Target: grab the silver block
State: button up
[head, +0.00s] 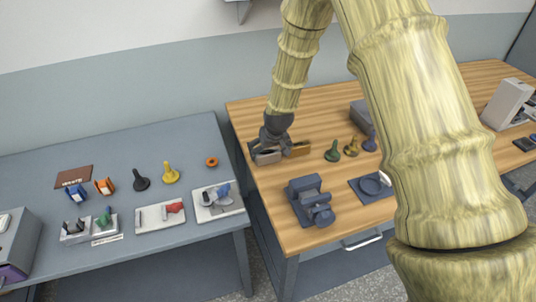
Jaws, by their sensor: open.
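My gripper (274,139) is small in the head view, pointing down at the left end of the wooden table (308,94). Its jaws are open. A silver-grey block (265,157) lies right below the gripper, close to the fingertips; I cannot tell whether they touch it or are around it. A gold-brown block (299,149) lies just to the right of it. The gripper hides part of the area between and behind the two blocks.
Green (333,151) and brass (352,145) pawn-like pieces stand to the right. A dark blue machine (310,200) stands nearer the front edge. My arm covers the table's middle. The grey table (120,160) at left holds several small parts and trays.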

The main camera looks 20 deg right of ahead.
jog(key=shift+w+f, duration=0.35)
jog(key=shift+f, duration=0.4)
jog(key=shift+s+p, duration=0.15)
jog(key=shift+p, duration=0.15)
jog(key=shift+f, duration=0.15)
jog(key=shift+w+f, duration=0.1)
jog(key=shift+w, duration=0.1)
jog(key=c, duration=1.2)
